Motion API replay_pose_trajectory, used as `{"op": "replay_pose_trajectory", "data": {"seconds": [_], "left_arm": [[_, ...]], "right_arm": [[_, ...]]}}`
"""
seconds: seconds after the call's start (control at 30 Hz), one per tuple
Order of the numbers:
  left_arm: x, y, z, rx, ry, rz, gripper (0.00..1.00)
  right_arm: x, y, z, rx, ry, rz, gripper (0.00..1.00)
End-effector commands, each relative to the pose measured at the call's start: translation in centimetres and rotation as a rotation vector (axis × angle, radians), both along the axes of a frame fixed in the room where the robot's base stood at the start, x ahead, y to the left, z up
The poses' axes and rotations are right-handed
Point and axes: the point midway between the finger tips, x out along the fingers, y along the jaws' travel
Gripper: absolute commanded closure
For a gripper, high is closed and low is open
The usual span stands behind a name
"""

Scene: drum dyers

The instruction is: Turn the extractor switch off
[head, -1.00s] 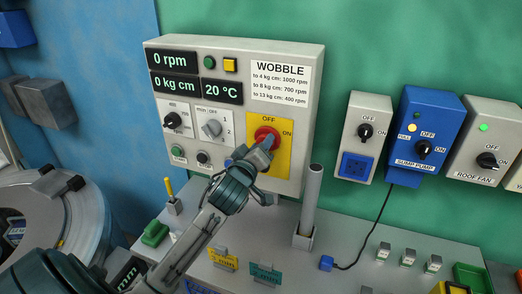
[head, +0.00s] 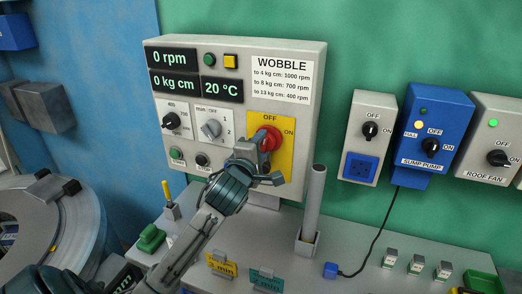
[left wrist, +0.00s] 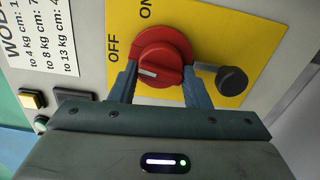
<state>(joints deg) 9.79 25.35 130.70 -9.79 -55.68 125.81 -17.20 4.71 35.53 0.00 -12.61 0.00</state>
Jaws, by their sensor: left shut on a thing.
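The red rotary switch (head: 271,137) sits on a yellow plate (head: 284,158) marked OFF at the top and ON at the right, on the grey WOBBLE panel (head: 318,75). My left gripper (head: 262,163) is in front of it and partly hides it. In the left wrist view the gripper's two fingers (left wrist: 158,85) are shut on the red switch (left wrist: 164,52), one on each side. Its white mark points left, roughly to the OFF side of that rotated view. My right gripper is not in view.
A black knob on a short grey arm (left wrist: 231,80) stands beside the switch. Displays on the panel read 0 rpm, 0 kg cm and 20 °C. A grey upright tube (head: 312,200) stands close by on the right. The sump pump box (head: 435,130) is farther right.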

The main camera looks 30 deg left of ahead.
Motion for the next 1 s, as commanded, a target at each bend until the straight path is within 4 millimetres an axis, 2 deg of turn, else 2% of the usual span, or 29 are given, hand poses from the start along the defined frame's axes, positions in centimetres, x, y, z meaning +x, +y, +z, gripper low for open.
{"op": "replay_pose_trajectory", "data": {"seconds": [0.4,0.93,0.97,1.0], "left_arm": [[0.0,-0.02,-0.12,-0.166,-0.041,0.0,0.8],[0.01,-0.02,-0.1,-0.186,-0.045,0.0,0.8],[0.02,-0.03,-0.1,-0.186,-0.045,0.0,0.51],[0.02,-0.03,-0.1,-0.186,-0.045,0.0,0.44]], "right_arm": [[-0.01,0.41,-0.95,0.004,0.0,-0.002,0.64],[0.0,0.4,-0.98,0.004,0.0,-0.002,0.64],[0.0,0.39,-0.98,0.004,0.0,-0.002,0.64],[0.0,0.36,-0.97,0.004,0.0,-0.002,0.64]]}}
